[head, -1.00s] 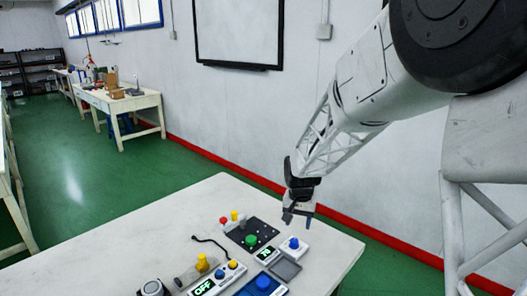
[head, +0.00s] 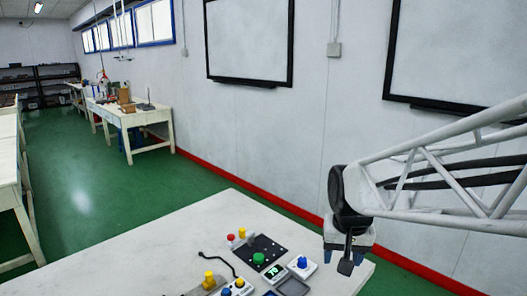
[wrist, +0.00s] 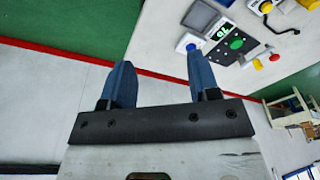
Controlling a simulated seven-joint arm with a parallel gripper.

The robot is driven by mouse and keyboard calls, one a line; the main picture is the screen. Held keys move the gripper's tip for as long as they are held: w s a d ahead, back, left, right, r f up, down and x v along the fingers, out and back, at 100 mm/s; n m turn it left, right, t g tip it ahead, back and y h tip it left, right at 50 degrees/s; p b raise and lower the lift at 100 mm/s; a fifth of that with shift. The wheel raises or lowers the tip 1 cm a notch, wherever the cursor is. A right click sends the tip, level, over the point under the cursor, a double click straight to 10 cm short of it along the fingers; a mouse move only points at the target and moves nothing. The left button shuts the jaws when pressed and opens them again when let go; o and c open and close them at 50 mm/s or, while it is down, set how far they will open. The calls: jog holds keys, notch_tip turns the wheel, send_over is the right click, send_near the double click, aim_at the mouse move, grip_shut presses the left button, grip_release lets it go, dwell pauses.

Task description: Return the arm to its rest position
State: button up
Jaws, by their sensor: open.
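My gripper (head: 347,264) hangs at the right side of the head view, above the right corner of the white table (head: 130,262). In the wrist view my gripper (wrist: 158,80) shows two blue fingers spread apart with nothing between them. The devices on the table lie apart from the gripper. They include a black perforated plate (head: 268,247) with a green knob (head: 258,258), a small display unit (head: 274,273) and a white box with a blue knob (head: 302,264).
Yellow (head: 242,232) and red (head: 230,237) knobs stand by the plate. A grey tray (head: 293,286) lies at the table's front. A white wall with a framed board (head: 250,40) is behind. Other tables (head: 140,118) stand far left. The table's left part is clear.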

jog(key=s+d+r+n+t, duration=0.1)
jog(key=s, duration=1.4)
jog(key=shift+d+r, duration=0.2)
jog(key=shift+s, duration=0.1)
dwell(0.4)
